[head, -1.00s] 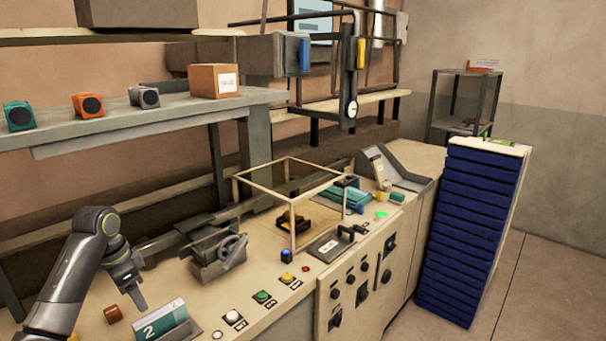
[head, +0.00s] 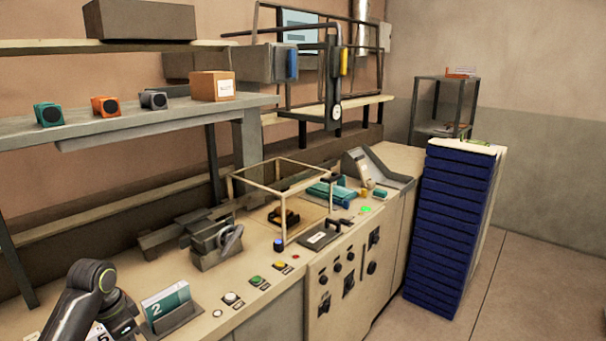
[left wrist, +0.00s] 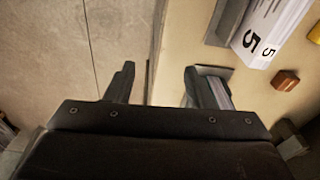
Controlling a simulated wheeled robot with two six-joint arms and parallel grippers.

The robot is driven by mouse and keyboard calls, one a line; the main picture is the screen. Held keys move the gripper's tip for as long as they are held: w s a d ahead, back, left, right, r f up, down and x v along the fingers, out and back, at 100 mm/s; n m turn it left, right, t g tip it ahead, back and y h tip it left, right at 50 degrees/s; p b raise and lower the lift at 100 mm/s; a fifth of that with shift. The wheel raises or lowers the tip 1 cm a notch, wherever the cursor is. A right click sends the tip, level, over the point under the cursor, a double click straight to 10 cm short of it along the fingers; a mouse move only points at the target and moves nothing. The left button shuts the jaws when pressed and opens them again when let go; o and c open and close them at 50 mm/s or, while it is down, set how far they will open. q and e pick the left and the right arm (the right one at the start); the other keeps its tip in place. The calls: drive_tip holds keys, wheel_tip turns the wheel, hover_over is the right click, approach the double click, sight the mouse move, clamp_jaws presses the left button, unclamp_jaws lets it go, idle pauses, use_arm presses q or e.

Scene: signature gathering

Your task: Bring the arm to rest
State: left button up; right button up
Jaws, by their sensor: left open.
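My left arm (head: 85,295) is folded low at the bottom left corner of the head view, by the near end of the bench. In the left wrist view my left gripper (left wrist: 162,80) has its two fingers spread apart with nothing between them. It points down over the bench edge, one finger above the floor and the other by the bench. My right arm and gripper show in neither view.
A white card holder marked 5 (left wrist: 275,30) and a small brown block (left wrist: 285,80) are close to the left gripper. A holder marked 2 (head: 168,305), buttons and a vise (head: 213,245) stand on the bench. A blue stack (head: 447,230) stands beside it.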

use_arm(q)
drive_tip(key=s+d+f+n, duration=0.1)
drive_tip(key=s+d+f, duration=0.2)
drive_tip(key=s+f, duration=0.6)
drive_tip(key=s+d+f+n+t+y, duration=0.15)
drive_tip(key=s+n, duration=0.25)
drive_tip(key=s, duration=0.9)
drive_tip(key=s+d+n+t+y, duration=0.1)
drive_tip(key=s+d+n, duration=0.2)
drive_tip(key=s, duration=0.9)
wheel_tip(320, 180, down, 34)
drive_tip(key=a+g+b, duration=0.2)
drive_tip(key=b, duration=0.6)
drive_tip(key=s+f+b, duration=0.3)
drive_tip(key=s+f, duration=0.4)
drive_tip(key=f, duration=0.3)
drive_tip(key=s+d+f+h+b, duration=0.1)
drive_tip(key=s+f+b, duration=0.2)
drive_tip(key=s+f, duration=0.5)
wheel_tip(320, 180, down, 3)
drive_tip(key=shift+s+d+r+g, duration=0.2)
drive_tip(key=shift+d+g, duration=0.05)
drive_tip(key=shift+g, duration=0.1)
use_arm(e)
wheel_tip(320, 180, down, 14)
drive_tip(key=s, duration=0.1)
